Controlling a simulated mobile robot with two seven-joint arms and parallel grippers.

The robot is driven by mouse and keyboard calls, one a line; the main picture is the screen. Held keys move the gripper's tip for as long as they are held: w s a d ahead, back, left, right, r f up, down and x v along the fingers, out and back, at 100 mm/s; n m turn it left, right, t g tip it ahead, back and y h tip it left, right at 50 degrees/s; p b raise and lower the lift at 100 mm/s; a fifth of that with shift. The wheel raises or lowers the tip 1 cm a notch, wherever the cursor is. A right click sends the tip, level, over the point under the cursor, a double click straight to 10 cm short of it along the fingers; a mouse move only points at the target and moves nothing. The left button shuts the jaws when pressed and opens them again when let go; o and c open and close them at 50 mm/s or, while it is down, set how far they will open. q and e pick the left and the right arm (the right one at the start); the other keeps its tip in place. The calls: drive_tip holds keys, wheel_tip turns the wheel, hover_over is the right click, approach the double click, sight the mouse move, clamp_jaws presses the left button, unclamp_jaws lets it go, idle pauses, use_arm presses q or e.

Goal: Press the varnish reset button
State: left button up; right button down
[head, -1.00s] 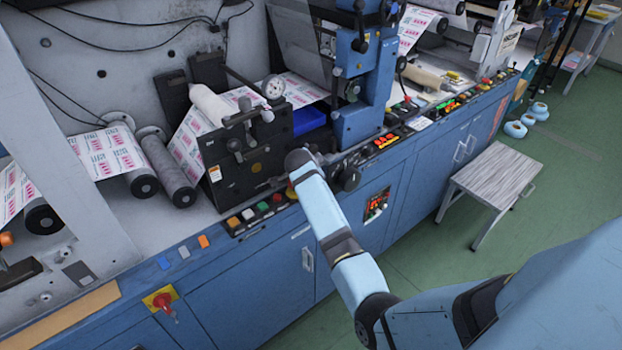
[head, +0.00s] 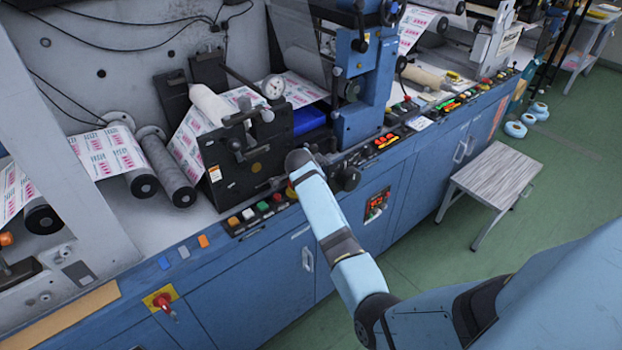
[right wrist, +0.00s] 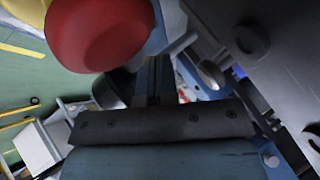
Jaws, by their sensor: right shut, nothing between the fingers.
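A button strip (head: 255,212) runs along the front edge of the blue machine, with orange, white, green, red and yellow buttons. I cannot read which button is the varnish reset. My right arm reaches over the strip's right end, and its hand hides part of the edge there. The right gripper's fingers are hidden in the head view. In the right wrist view my right gripper (right wrist: 160,82) is shut and empty. A large round red knob or button (right wrist: 98,30) is close to the camera, beside the fingers; contact cannot be told. My left gripper is not in view.
A red switch on a yellow plate (head: 162,302) is at lower left.

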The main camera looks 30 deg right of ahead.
drive_tip(key=shift+f, duration=0.35)
drive_tip(key=shift+f+b, duration=0.5)
drive_tip(key=shift+f, duration=0.05)
idle(0.8)
drive_tip(key=shift+r, duration=0.15)
drive_tip(key=shift+r+p, duration=0.7)
drive_tip(key=shift+r, duration=0.1)
drive_tip(key=shift+r+p, duration=1.9)
drive_tip(key=shift+r, duration=0.65)
drive_tip(key=shift+f, duration=0.1)
